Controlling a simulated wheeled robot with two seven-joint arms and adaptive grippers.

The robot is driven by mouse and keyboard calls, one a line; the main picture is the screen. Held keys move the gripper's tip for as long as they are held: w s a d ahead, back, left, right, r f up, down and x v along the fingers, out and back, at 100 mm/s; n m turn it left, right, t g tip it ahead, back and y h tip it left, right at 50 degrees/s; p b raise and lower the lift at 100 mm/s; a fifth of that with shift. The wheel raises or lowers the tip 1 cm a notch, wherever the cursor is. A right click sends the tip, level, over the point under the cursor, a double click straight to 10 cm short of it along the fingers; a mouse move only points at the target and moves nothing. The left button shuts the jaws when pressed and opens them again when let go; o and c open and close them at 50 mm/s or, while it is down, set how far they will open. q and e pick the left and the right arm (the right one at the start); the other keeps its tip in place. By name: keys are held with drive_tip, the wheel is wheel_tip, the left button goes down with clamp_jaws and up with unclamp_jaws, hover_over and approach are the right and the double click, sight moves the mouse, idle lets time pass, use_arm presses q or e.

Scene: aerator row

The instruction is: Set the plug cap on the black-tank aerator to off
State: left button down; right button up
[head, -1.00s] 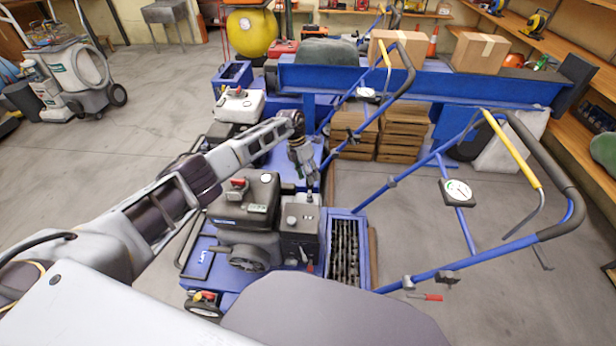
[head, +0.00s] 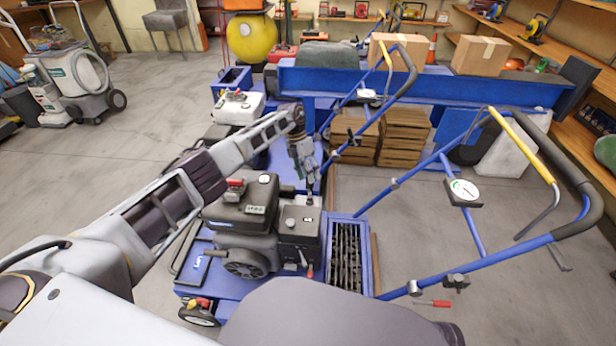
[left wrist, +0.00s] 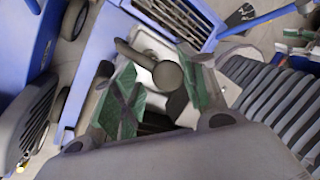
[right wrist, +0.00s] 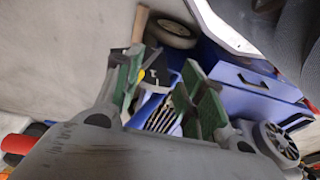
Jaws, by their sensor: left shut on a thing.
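The black-tank aerator (head: 250,266) stands nearest in the head view, with its black tank (head: 238,203) on top. My left gripper (head: 309,183) points down at the far corner of its engine. In the left wrist view its green-padded fingers (left wrist: 163,92) are on either side of a dark elbow-shaped piece, seemingly the plug cap (left wrist: 167,75), and are shut on it. The fingers hide its lower end, so I cannot tell whether it is seated. My right gripper (right wrist: 163,92) is open and empty; it is outside the head view.
The aerator's blue handle with a gauge (head: 463,192) rises at the right. A white-tank aerator (head: 239,107) stands behind. Wooden crates (head: 404,137) and a long blue beam (head: 430,86) are further back.

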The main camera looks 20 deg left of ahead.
drive_tip(key=shift+t+y, duration=0.4)
drive_tip(key=shift+t, duration=0.3)
drive_tip(key=shift+w+a+r+b, duration=0.1)
drive_tip(key=shift+a+r+b, duration=0.15)
drive_tip(key=shift+r+b, duration=0.6)
drive_tip(key=shift+w+a+r+b, duration=0.1)
drive_tip(key=shift+a+r+b, duration=0.2)
drive_tip(key=shift+r+b, duration=0.55)
drive_tip(key=shift+w+a+r+b, duration=0.1)
drive_tip(key=shift+a+r+b, duration=0.15)
drive_tip(key=shift+r+b, duration=0.55)
drive_tip(key=shift+f, duration=0.1)
